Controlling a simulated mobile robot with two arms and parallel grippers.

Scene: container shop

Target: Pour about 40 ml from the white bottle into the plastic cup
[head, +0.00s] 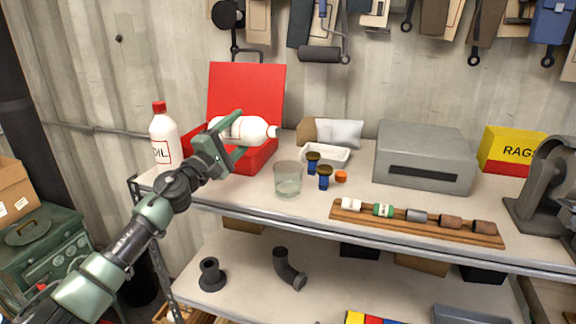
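My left gripper (235,140) is shut around the middle of a white bottle (253,129). The bottle lies almost level in the air in front of the red toolbox, with its neck pointing right. The clear plastic cup (288,180) stands upright on the bench, below and slightly right of the bottle's mouth, apart from it. The lower part of the cup looks slightly greenish; how much liquid it holds, I cannot tell. No stream is visible between bottle and cup. My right gripper is not in view.
A second white bottle (163,137) with a red cap stands left of the open red toolbox (246,92). Two dark blue jars (324,180) and an orange cap (341,177) stand right of the cup. A white tray (338,158), grey box (424,155) and wooden rack (470,236) are farther right.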

